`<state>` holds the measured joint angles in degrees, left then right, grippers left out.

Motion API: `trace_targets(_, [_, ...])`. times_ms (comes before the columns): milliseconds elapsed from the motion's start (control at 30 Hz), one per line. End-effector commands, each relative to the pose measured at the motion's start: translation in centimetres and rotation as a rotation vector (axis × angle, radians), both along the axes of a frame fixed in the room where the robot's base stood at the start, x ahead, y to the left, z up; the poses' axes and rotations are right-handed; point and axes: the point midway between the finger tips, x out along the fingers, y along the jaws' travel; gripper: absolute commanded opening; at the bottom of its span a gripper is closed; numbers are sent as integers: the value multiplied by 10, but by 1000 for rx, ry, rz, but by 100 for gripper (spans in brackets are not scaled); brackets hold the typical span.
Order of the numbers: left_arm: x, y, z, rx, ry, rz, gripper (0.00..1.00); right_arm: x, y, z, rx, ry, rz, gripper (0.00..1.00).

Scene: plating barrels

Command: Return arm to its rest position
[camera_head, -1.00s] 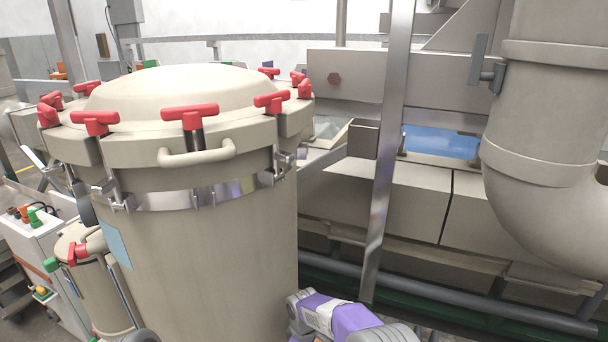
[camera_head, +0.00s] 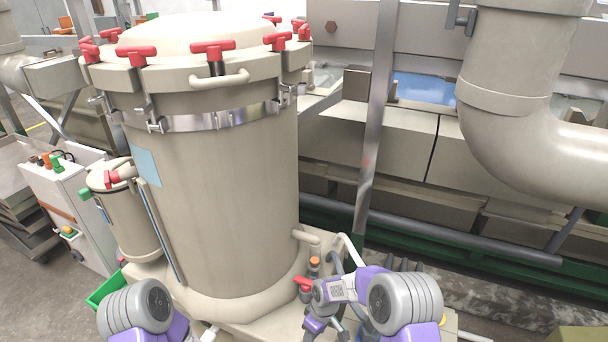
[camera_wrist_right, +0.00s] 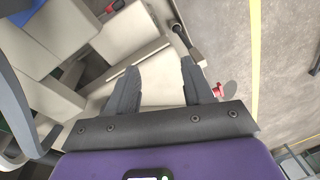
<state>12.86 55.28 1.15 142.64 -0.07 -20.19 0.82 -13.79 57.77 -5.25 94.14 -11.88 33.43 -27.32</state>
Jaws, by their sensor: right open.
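My right arm (camera_head: 405,300), purple and grey, is at the bottom centre-right of the head view, bent with its forearm reaching left in front of the vessel's base. My right gripper (camera_wrist_right: 159,66) shows in the right wrist view with its two dark fingers apart. Nothing is between the fingers. Beyond them lie beige surfaces and the floor; I cannot tell the exact distance. Part of my left arm (camera_head: 142,310) shows at the bottom left of the head view. Its gripper is out of view.
A tall beige vessel (camera_head: 225,200) with red T-handles stands close in front. A smaller vessel (camera_head: 130,225) and a control box (camera_head: 75,205) are to its left. A thick pipe (camera_head: 515,100) and tank line are on the right. Grey floor (camera_head: 40,290) is clear at lower left.

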Motion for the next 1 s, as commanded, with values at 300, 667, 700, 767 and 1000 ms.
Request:
trace_targets(300, [0,0,8,0,1,1,0,-111,-40,-56,139,120,-535,51])
trace_targets(667, [0,0,14,0,1,1,0,-211,-63,-54,188,194,-1033,51])
trace_targets(700, [0,0,14,0,1,1,0,-214,-64,-53,188,197,-1050,51])
trace_targets(767, [0,0,14,0,1,1,0,-216,-64,-53,190,195,-1064,51])
trace_targets(1000, [0,0,14,0,1,1,0,-217,-64,-53,189,195,-1065,43])
